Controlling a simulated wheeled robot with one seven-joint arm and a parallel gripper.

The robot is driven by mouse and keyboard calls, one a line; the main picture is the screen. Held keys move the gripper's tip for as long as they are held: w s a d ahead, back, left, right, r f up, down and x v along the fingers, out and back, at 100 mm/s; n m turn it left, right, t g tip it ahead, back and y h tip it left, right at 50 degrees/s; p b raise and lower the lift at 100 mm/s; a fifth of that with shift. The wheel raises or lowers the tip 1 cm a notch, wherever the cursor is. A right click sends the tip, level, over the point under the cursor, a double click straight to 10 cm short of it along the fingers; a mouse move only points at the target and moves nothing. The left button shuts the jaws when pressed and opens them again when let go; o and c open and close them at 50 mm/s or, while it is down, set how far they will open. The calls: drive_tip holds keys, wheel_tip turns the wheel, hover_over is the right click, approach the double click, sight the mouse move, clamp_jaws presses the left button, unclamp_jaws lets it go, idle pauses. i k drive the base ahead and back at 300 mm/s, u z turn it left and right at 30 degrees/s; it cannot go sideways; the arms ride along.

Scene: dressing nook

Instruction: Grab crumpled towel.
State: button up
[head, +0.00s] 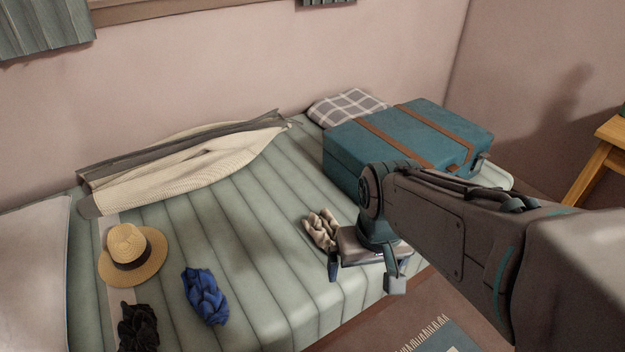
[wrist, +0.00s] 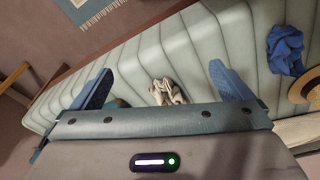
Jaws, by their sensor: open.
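A crumpled beige cloth (head: 321,229), which looks like the towel, lies on the striped bed (head: 250,240) near its front edge. My gripper (head: 364,276) is just to its right in the head view, above the bed's edge, and covers part of the area behind it. In the wrist view the fingers of my gripper (wrist: 162,84) are spread wide and empty. The beige cloth (wrist: 168,92) shows between them, partly hidden by the gripper body, and looks apart from both fingers. A blue crumpled cloth (head: 205,295) and a black one (head: 138,328) lie further left.
A teal suitcase (head: 400,140) with brown straps stands behind my arm, beside a checked pillow (head: 347,105). A straw hat (head: 132,254) and a long cream and grey bundle (head: 190,160) lie on the left and back. The bed between the blue and beige cloths is clear.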

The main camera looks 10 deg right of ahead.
sight(323, 228)
drive_tip(key=k, duration=1.2)
drive_tip(key=z, duration=1.15)
drive_tip(key=i, duration=1.45)
drive_tip(key=u, duration=0.9)
drive_tip(key=i, duration=0.55)
drive_tip(key=u, duration=0.55)
